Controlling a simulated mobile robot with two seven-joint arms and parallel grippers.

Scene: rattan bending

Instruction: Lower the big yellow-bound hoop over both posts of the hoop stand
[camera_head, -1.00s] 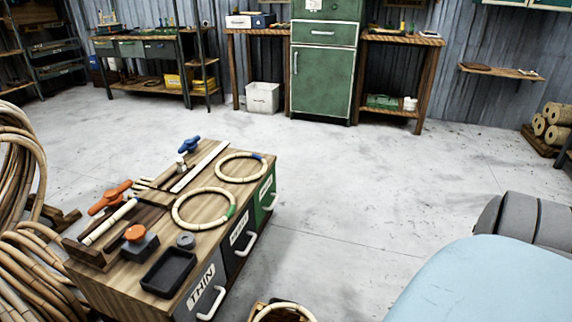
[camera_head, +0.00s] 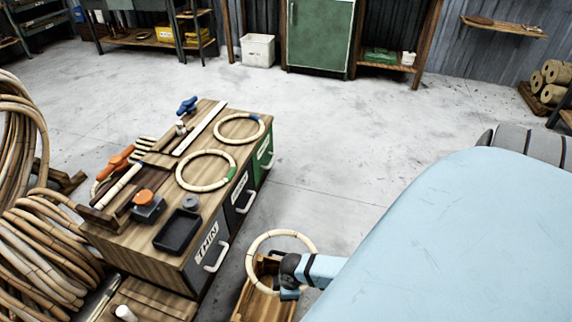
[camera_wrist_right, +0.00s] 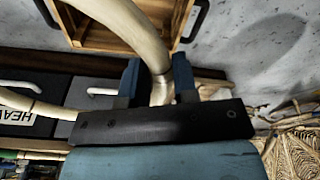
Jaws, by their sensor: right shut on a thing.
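A large pale rattan hoop (camera_head: 261,240) is in my right gripper (camera_head: 290,274), at the lower middle of the head view. Its yellow binding does not show. In the right wrist view, the two blue fingers of the gripper (camera_wrist_right: 157,75) are shut on the hoop (camera_wrist_right: 132,28), which passes between them. The hoop is above an open wooden box (camera_head: 252,305), which also shows in the wrist view (camera_wrist_right: 160,12). I cannot make out the two posts of the hoop stand. My left gripper is not in view.
A wooden drawer bench (camera_head: 150,245) stands left of the hoop, with a green-bound hoop (camera_head: 205,186), a blue-bound hoop (camera_head: 239,141), a black tray (camera_head: 178,232) and tools on top. Rattan coils (camera_head: 40,245) lie at far left.

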